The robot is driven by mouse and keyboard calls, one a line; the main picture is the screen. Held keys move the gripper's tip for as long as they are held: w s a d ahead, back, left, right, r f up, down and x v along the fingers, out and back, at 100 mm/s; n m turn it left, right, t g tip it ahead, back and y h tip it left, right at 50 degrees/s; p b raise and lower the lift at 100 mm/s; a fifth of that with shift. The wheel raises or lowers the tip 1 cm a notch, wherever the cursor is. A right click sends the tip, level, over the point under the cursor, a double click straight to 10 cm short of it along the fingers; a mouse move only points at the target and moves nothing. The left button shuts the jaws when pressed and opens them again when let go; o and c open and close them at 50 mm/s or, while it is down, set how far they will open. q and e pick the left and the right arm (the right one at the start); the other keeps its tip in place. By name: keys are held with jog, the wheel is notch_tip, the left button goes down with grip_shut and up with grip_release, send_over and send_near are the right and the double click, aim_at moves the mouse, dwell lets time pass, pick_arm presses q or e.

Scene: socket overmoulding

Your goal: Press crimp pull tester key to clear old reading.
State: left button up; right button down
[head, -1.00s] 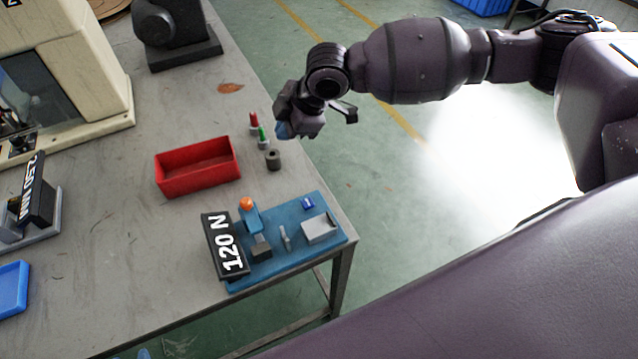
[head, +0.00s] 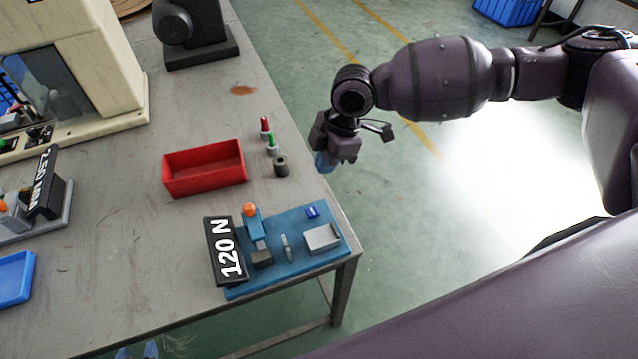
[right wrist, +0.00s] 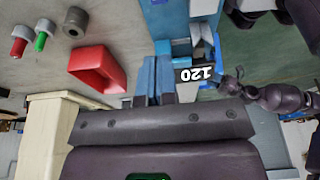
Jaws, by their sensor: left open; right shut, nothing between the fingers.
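The crimp pull tester has a blue base (head: 268,283) at the table's near right corner. It carries a black display (head: 224,252) reading "120 N", an orange knob (head: 250,209), a grey block (head: 323,238) and a small blue part with a white mark (head: 313,212), which may be the key. My right gripper (head: 325,162) is shut and empty, off the table's right edge and beyond the tester. Its blue fingers (right wrist: 155,65) show together in the right wrist view. My left gripper (head: 137,351) shows only its two separated blue fingertips, open, at the bottom edge, apart from the tester.
A red bin (head: 205,184) stands behind the tester. Red (head: 265,127) and green (head: 272,142) pegs and a dark grey cylinder (head: 281,166) stand near the right edge. A blue tray (head: 14,281) and a second display (head: 45,184) lie left. Table between is clear.

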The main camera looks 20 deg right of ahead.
aim_at(311, 212)
jog(key=x, duration=0.8)
jog(key=b+x, duration=0.1)
jog(key=x, duration=0.3)
jog(key=shift+d+f, duration=0.1)
jog(key=shift+d, duration=0.2)
jog(key=shift+f, duration=0.7)
